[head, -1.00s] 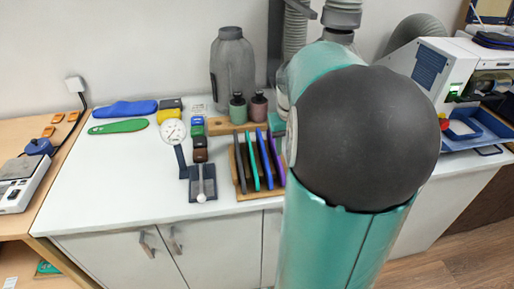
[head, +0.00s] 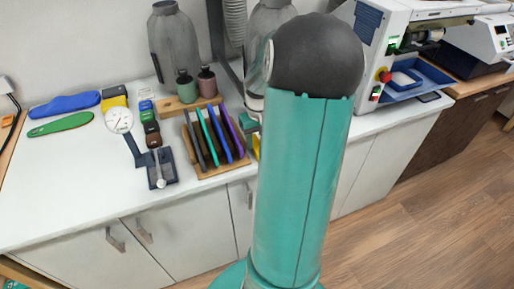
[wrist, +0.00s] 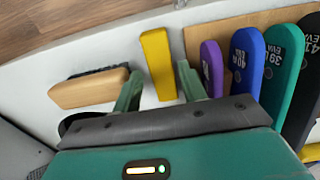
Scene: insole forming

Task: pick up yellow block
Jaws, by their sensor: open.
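The yellow block (wrist: 158,62) is a long, narrow piece on the white worktop in the wrist view, near the worktop's edge. My gripper (wrist: 160,74) is open, with one green finger on each side of the block's lower part. The block's far end reaches beyond the fingertips. I cannot tell whether a finger touches it or how high the fingers are above the worktop. In the head view only a sliver of yellow (head: 256,146) shows beside my arm, which hides the rest.
A wooden rack (head: 208,171) of upright coloured sheets stands close beside the block; its purple sheet (wrist: 211,68) is nearest my right finger. A tan wood-handled brush (wrist: 92,88) lies left of my gripper. Two small bottles (head: 187,86) and a large grey container (head: 174,45) stand behind.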

